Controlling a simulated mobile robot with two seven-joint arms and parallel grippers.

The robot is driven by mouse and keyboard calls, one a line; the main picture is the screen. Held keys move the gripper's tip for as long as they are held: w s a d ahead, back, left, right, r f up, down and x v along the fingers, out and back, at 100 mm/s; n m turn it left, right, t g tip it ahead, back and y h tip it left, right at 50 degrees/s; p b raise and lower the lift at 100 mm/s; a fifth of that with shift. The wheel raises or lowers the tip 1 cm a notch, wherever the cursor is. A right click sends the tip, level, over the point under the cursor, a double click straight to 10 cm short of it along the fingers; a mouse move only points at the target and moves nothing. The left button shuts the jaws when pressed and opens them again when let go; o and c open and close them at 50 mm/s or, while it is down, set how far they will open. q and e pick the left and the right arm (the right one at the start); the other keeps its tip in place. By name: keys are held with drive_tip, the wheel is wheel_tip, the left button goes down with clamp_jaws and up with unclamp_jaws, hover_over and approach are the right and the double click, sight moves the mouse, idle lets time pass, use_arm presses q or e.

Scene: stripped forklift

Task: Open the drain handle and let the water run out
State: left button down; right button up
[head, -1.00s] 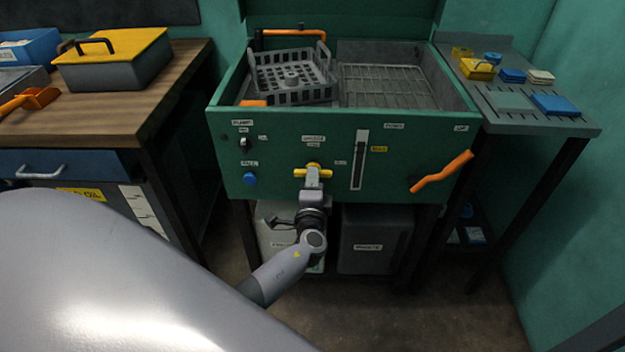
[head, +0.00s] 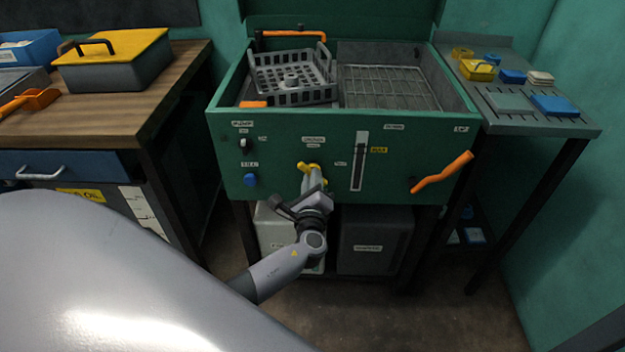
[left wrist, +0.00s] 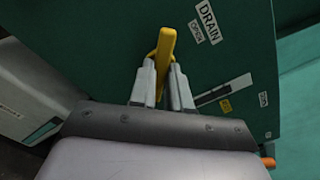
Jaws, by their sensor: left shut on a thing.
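The yellow drain handle (head: 308,166) is on the front of the green washer tank (head: 400,150), below its small label. It stands at a slant in the head view. My left gripper (head: 315,180) is shut on it. In the left wrist view both fingertips (left wrist: 163,75) close around the yellow handle (left wrist: 166,42), beside the DRAIN and OPEN labels (left wrist: 207,22). A level gauge (head: 359,160) is to the right of the handle. No running water is visible. My right gripper is out of view.
A grey basket (head: 292,80) and a wire rack (head: 390,85) sit in the open tank. An orange lever (head: 442,172) sticks out at the front right. Two containers stand below, the dark one (head: 375,240) at right. Benches flank both sides.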

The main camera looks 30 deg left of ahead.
use_arm(q)
drive_tip(key=m+p, duration=0.2)
drive_tip(key=m, duration=0.6)
drive_tip(key=shift+m, duration=0.4)
drive_tip(key=shift+f+m, duration=0.1)
drive_tip(key=shift+m, duration=0.2)
drive_tip(key=c, duration=1.1)
unclamp_jaws()
drive_tip(key=p+v, duration=0.1)
drive_tip(key=v, duration=0.6)
drive_tip(key=shift+s+d, duration=0.1)
